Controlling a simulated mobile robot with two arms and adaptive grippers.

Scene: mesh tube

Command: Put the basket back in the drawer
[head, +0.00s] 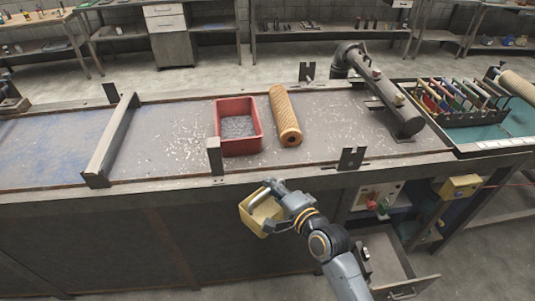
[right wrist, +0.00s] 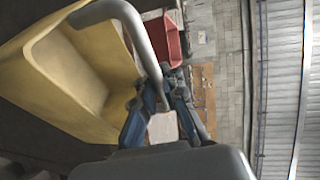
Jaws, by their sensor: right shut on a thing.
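A yellow basket (head: 257,219) with a grey metal handle hangs in front of the workbench's front edge, slightly tilted. My right gripper (head: 272,188) is shut on its handle. In the right wrist view the basket (right wrist: 75,75) fills the upper left, and its handle runs down between the blue fingers of my right gripper (right wrist: 160,108). The drawer (head: 408,287) is pulled open under the right part of the bench, to the right of and below the basket. Its inside shows only partly. My left gripper is not in view.
A dark machine arm (head: 392,105) is further right. A tool rack (head: 455,100) is at the far right. A yellow box (head: 460,187) is on the bench's right side.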

